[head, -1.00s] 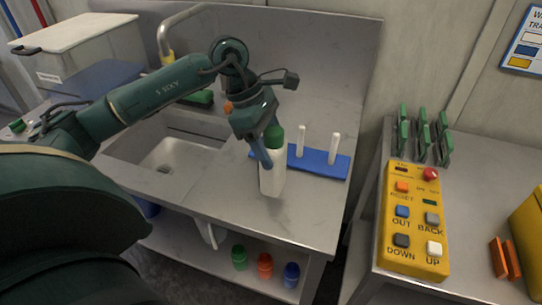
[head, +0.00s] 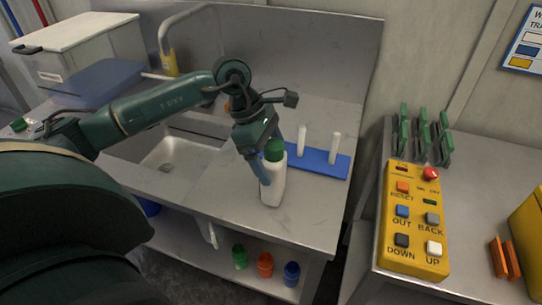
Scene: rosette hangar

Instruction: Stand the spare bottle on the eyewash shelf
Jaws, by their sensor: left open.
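The spare bottle, a white bottle (head: 272,188) with a green cap, appears upright on the bare steel counter (head: 235,215), right of the sink. My left gripper (head: 266,158) is open at the bottle's upper part. One blue finger lies in front of its left side; the other is mostly hidden, and I cannot tell whether either touches it. My right gripper is not in view. I cannot tell which surface is the eyewash shelf; a lower shelf (head: 210,262) under the counter bears small green, red and blue bottles.
A blue rack (head: 322,168) with white pegs stands right behind the bottle. The sink (head: 172,153) lies to the left. A yellow button panel (head: 415,258) and green upright clips (head: 424,148) are on the right table. The counter's front right is clear.

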